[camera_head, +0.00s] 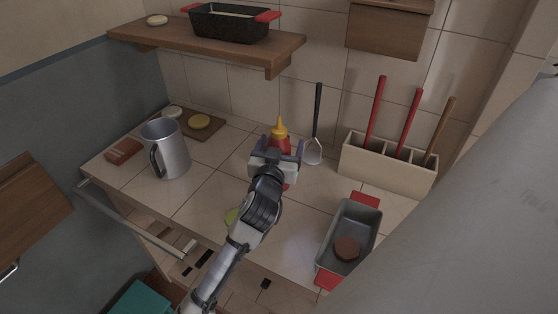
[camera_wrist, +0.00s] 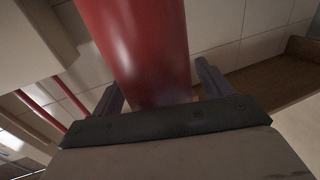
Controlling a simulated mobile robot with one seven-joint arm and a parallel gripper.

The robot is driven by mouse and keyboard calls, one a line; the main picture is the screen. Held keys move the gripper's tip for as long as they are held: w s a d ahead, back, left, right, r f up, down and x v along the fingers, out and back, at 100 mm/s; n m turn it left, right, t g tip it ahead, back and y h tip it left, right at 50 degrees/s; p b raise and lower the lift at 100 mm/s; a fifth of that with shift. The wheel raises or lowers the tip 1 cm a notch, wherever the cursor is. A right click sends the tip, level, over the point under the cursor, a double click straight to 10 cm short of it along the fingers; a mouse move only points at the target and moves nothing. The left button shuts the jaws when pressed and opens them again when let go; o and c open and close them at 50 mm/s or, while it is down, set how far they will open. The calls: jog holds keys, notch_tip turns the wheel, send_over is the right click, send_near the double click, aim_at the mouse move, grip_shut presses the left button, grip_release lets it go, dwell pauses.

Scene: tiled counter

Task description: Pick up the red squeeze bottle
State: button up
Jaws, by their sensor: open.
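The red squeeze bottle stands on the tiled counter, with its yellow nozzle cap (camera_head: 280,129) showing above my gripper in the head view. Most of its red body is hidden there behind the gripper. In the wrist view the red body (camera_wrist: 140,45) fills the upper middle, very close, between the two fingers. My gripper (camera_head: 275,150) is open at the bottle, with one finger (camera_wrist: 108,100) on each side of it. A gap shows beside the finger on the right; contact on the other side is hard to tell.
A utensil holder (camera_head: 385,168) with red-handled tools stands right of the bottle. A spatula (camera_head: 313,150) leans on the wall behind. A metal mug (camera_head: 165,148) is at left. A grey pan (camera_head: 335,235) holding a brown patty sits front right. A shelf (camera_head: 180,36) is above left.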

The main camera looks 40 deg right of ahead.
jog(key=shift+c, duration=0.2)
jog(key=c, duration=1.2)
notch_tip(320, 180, up, 10)
jog(key=shift+b, duration=0.35)
jog(key=o, duration=0.6)
jog(key=shift+c, duration=0.6)
